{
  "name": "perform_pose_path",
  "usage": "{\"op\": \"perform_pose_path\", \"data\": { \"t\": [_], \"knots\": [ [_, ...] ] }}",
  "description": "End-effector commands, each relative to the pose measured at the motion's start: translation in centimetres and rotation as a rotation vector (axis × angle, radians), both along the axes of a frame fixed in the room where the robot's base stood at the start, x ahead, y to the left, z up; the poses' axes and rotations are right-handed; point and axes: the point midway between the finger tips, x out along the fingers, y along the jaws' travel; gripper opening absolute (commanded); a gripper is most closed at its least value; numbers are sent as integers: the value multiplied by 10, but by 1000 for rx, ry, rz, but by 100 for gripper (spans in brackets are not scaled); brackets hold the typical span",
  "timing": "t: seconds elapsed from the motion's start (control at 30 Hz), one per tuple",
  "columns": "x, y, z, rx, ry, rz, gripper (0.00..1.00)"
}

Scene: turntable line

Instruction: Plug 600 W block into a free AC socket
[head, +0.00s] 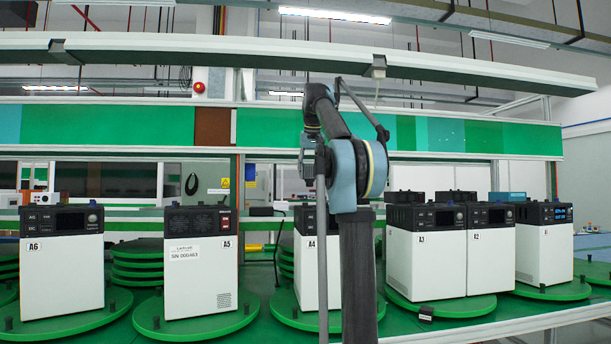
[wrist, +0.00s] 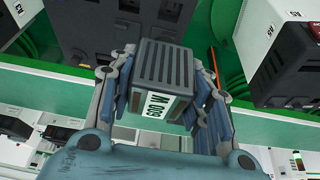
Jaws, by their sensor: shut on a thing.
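My gripper (wrist: 163,88) is shut on the 600 W block (wrist: 165,65), a dark grey ribbed box. Its white label reads upside down in the wrist view. The fingers press its two sides. Beyond the block is a dark panel (wrist: 88,38) of a power unit, with socket-like square outlines; I cannot tell whether the block touches it. No AC socket can be made out clearly in the head view.
Units A6 (head: 62,275), A5 (head: 200,275), A3 (head: 425,265), A2 (head: 490,260) and another white unit (head: 543,250) stand on green turntables along the line. A red-topped lamp (head: 199,87) is above.

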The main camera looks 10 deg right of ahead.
Motion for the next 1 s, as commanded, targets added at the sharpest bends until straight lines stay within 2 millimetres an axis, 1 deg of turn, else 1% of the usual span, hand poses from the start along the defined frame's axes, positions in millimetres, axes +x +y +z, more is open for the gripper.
{"op": "perform_pose_path", "data": {
  "t": [0.13, 0.27, 1.0],
  "knots": [
    [-1, 4, -1, 0, 0, 4, 3],
    [-1, 6, -8, 0, 0, 7, 3],
    [-1, 8, -63, 1, -1, 9, 3]
  ]
}}
